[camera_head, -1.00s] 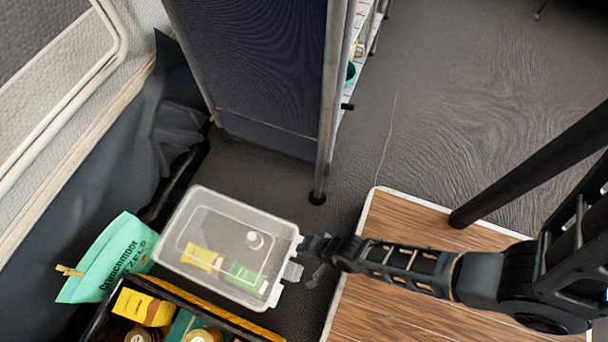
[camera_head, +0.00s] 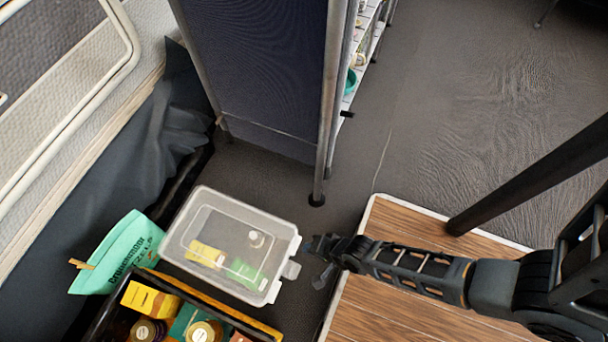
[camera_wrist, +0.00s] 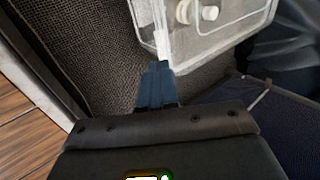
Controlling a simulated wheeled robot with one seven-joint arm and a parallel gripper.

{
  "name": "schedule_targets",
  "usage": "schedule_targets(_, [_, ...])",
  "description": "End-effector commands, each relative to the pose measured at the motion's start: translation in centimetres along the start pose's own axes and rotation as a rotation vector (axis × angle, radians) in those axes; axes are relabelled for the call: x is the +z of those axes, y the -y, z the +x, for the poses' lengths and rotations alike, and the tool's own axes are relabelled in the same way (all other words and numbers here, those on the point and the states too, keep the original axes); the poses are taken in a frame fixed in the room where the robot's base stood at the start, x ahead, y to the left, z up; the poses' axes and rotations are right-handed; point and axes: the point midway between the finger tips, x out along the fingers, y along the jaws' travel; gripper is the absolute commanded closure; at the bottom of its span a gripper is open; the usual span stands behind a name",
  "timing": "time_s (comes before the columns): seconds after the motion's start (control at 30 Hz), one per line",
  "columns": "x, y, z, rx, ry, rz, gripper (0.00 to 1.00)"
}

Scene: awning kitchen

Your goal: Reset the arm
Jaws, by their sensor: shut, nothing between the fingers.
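My arm reaches in from the right in the head view, over the wooden top. My gripper (camera_head: 314,243) is at its left end, just right of the clear plastic box (camera_head: 201,270). In the wrist view my gripper (camera_wrist: 157,72) has its fingers together with nothing between them. The box's clear edge (camera_wrist: 228,48) shows just beyond the fingertips there. I cannot tell whether the fingers touch the box. The box's lid looks shut, with yellow, green and white items visible inside.
A dark crate (camera_head: 108,318) of jars and packets stands below the box. A dark fabric panel (camera_head: 255,70) and shelf (camera_head: 365,60) stand behind. A wooden table (camera_head: 385,310) lies under my arm. Open floor (camera_head: 480,110) is at upper right.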

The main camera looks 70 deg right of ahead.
Motion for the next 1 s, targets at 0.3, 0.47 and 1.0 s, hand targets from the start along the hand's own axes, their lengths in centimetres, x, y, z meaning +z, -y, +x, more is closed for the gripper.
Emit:
schedule_targets(0.3, [0.0, -2.5, -5.2, -0.004, 0.0, -0.001, 1.0])
schedule_targets(0.47, [0.0, -3.0, -6.1, -0.005, -0.001, -0.001, 1.0])
schedule_targets(1.0, [-0.3, -0.4, -11.8, -0.111, -0.036, -0.259, 1.0])
